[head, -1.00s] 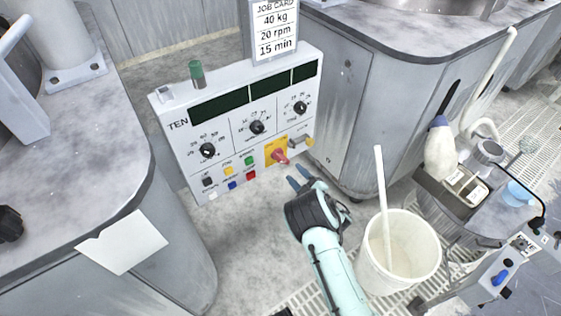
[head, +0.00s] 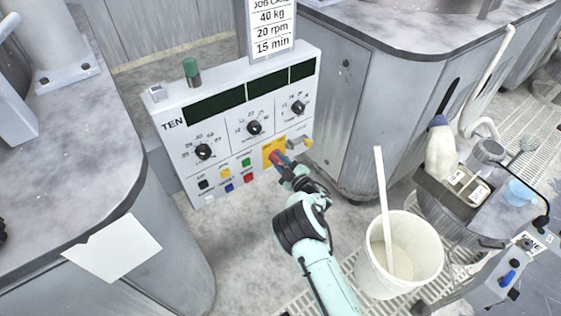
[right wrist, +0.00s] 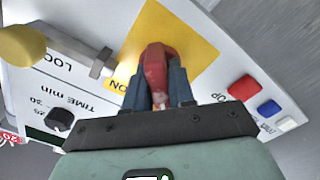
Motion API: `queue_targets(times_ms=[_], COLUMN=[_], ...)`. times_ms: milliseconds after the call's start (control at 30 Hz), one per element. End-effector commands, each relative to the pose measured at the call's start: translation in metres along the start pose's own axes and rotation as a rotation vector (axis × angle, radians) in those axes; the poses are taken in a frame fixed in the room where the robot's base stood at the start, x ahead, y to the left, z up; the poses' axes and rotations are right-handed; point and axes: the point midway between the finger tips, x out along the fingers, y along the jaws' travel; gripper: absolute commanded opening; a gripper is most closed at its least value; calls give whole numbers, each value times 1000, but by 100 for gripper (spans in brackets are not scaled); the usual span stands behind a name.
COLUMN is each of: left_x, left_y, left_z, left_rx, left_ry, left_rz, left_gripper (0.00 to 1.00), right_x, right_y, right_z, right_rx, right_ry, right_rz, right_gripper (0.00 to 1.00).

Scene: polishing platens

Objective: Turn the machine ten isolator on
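The machine TEN control panel (head: 232,125) stands upright in the middle of the head view. Its isolator is a red handle (right wrist: 157,70) on a yellow plate (right wrist: 190,38), low on the panel's right side. An ON label (right wrist: 118,86) shows beside the handle in the right wrist view. My right gripper (head: 281,163) is at the handle. In the right wrist view its two blue fingers (right wrist: 160,88) lie on either side of the red handle, close against it, and appear shut on it. My left gripper is not in view.
A key-like metal switch with a yellow tag (right wrist: 20,45) sits close beside the isolator. Several coloured buttons (right wrist: 243,88) are on the other side. A white bucket with a stick (head: 400,270) stands right of my arm. Grey machine bodies (head: 335,120) flank the panel.

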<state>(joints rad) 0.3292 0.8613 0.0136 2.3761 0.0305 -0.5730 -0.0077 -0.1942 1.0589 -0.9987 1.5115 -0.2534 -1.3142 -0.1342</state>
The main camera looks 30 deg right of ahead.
Motion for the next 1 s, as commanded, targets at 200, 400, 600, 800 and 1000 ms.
queue_targets(times_ms=[200,400,600,800,1000], left_x=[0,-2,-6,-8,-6], left_y=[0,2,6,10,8], left_z=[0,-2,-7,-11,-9], left_rx=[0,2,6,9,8], left_ry=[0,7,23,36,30], left_rz=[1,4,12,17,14], left_gripper=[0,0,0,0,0], right_x=[0,-1,-1,-1,-1], right_y=[1,2,2,3,2], right_z=[0,1,1,1,2], right_rx=[4,52,171,348,540], right_ry=[0,-1,0,-1,-1], right_rz=[1,3,4,5,4], right_gripper=[0,0,0,0,0])
